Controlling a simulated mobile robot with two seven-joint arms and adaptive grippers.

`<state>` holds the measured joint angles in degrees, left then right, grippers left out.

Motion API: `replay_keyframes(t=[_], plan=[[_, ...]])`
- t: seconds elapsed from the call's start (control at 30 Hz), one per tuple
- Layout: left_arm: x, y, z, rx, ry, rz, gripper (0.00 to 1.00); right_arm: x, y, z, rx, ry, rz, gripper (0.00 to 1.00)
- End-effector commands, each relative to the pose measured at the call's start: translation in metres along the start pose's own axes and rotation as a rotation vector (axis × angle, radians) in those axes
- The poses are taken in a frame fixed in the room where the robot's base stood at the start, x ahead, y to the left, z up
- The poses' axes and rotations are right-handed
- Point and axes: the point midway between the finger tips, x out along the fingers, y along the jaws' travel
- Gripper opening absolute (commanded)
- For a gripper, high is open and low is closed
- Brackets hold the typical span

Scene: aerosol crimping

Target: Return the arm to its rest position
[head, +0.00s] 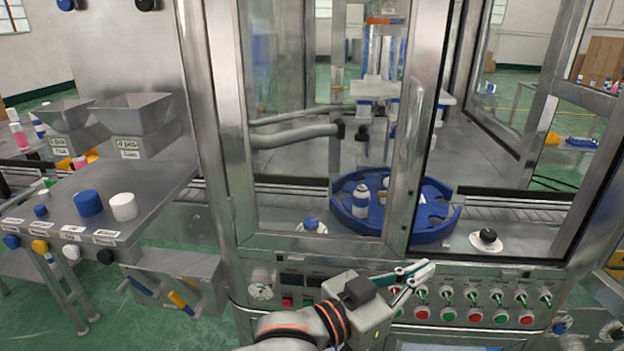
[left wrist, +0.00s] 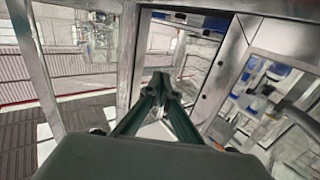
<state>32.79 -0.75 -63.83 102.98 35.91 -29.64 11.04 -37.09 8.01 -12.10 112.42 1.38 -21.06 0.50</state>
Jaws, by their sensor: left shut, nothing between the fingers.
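My left gripper (head: 424,270) is in front of the crimping machine, just above its control panel, at the lower middle of the head view. Its fingers are shut with nothing between them. In the left wrist view the closed fingertips (left wrist: 161,80) meet in front of the metal door frames. My left arm (head: 320,322) comes up from the bottom of the head view. My right gripper does not show in either view.
The glass door (head: 345,120) with its metal frame stands close behind the gripper. Behind it a blue rotary holder (head: 432,235) carries a white bottle (head: 361,201). Buttons and switches (head: 473,316) line the panel. Left, a metal table (head: 150,190) holds blue and white knobs.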

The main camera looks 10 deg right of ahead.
Motion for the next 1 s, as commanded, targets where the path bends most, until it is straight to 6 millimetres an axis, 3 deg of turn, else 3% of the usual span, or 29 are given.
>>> replay_keyframes(t=[0.17,0.27,0.37,0.5,0.7,0.87,1.0], plan=[[-0.011,-0.018,0.012,-0.036,0.009,-0.056,0.0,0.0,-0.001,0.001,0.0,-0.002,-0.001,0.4],[-0.032,-0.045,0.033,-0.085,0.016,-0.142,0.0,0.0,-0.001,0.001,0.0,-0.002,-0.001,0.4],[-0.063,-0.076,0.066,-0.135,0.01,-0.257,0.0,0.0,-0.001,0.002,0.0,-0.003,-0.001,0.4],[-0.119,-0.113,0.124,-0.185,-0.032,-0.424,0.0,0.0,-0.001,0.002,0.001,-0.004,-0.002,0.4],[-0.218,-0.137,0.219,-0.223,-0.152,-0.64,0.0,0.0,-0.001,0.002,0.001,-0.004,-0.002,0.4],[-0.305,-0.132,0.288,-0.229,-0.284,-0.779,0.0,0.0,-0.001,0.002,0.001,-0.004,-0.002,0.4],[-0.38,-0.114,0.338,-0.219,-0.411,-0.874,0.0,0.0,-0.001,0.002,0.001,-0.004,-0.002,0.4]])
